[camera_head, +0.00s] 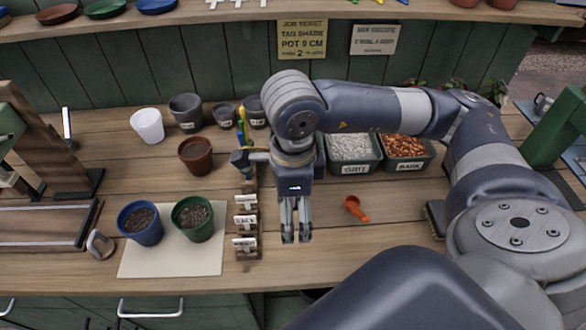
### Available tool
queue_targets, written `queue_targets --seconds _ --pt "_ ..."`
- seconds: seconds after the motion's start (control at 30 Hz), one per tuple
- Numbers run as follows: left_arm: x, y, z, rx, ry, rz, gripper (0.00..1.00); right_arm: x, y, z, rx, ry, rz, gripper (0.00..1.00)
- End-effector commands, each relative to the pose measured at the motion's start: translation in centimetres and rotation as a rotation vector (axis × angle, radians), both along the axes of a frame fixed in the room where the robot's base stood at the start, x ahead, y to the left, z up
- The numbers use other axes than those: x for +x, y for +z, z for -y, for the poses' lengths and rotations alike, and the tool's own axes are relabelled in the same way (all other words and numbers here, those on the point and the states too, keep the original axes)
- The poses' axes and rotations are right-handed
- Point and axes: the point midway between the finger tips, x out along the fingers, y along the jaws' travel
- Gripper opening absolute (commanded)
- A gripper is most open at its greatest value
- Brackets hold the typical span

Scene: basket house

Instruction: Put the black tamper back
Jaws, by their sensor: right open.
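My right gripper (296,236) points down over the front middle of the workbench, fingers apart, with nothing between them. It is just right of a wooden rack (247,212) with small white labels. A dark, blocky piece (240,159) shows at the rack's far end, left of my right wrist; it may be the black tamper, but I cannot tell for sure. A small grey looped object (100,243) stands at the left near the bench front. My left gripper is not in view.
Blue (140,224) and green (194,218) soil-filled pots stand on a pale mat (170,262). Bins of white grit (350,150) and brown bark (405,147) stand behind.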

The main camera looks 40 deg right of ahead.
Motion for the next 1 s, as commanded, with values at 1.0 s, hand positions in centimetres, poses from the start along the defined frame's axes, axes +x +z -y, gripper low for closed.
queue_targets --seconds 1.0 --pt "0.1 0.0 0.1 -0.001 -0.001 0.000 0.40 -0.4 11.7 -0.3 0.000 0.001 0.001 1.00"
